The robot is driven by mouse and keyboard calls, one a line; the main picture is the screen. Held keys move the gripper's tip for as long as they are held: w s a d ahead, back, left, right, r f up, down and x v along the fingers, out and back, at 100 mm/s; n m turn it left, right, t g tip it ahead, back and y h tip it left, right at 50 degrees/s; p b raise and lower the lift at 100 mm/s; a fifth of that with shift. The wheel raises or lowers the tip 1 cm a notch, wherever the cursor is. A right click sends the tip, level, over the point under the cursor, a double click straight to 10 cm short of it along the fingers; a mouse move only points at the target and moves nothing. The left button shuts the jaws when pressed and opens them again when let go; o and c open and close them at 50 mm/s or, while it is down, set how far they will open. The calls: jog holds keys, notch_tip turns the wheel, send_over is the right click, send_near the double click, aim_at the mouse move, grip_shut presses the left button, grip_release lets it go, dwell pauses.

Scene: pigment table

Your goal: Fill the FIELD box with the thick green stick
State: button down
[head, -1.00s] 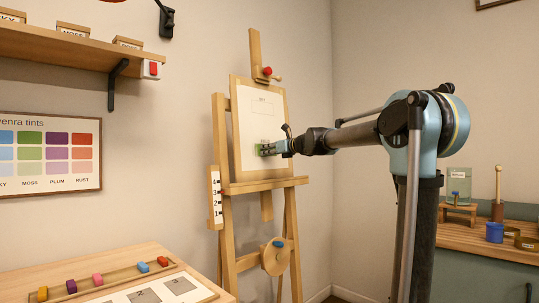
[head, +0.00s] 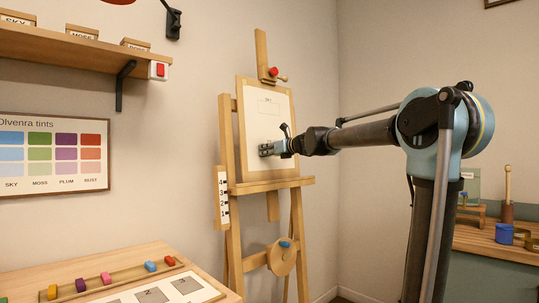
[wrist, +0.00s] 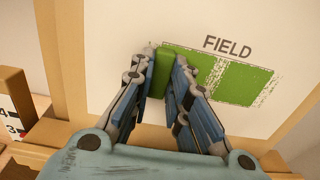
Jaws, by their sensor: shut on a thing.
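My gripper (wrist: 160,85) is shut on a short green stick (wrist: 162,70), which stands between its blue-grey fingers; it also shows in the head view (head: 264,150), close to the paper. The FIELD box (wrist: 243,84) lies under its printed label on the paper. Broad green strokes cover much of it, with a thin pale strip between them and a ragged pale right edge. The stick is at the box's left side, where the fingers hide part of the box. I cannot tell whether its tip touches the paper. In the head view my gripper hides the box.
The paper (head: 273,115) is on a wooden easel (head: 233,190) with a lower ledge and a red knob (head: 273,72). A tint chart (head: 53,153) hangs at left. A table with coloured sticks (head: 106,278) is front left. A bench (head: 480,236) is at right.

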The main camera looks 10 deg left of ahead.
jog(key=shift+s+a, duration=0.1)
jog(key=v, duration=0.6)
jog(key=shift+s+d, duration=0.2)
jog(key=shift+d, duration=0.15)
dwell(0.4)
dwell(0.4)
jog(key=w+d, duration=0.5)
jog(key=w, duration=0.1)
jog(key=shift+x, duration=2.7)
jog(key=shift+x, duration=0.8)
jog(key=shift+w+r, duration=0.1)
jog(key=shift+r, duration=0.05)
jog(key=shift+s+a, duration=0.75)
jog(key=shift+s, duration=0.3)
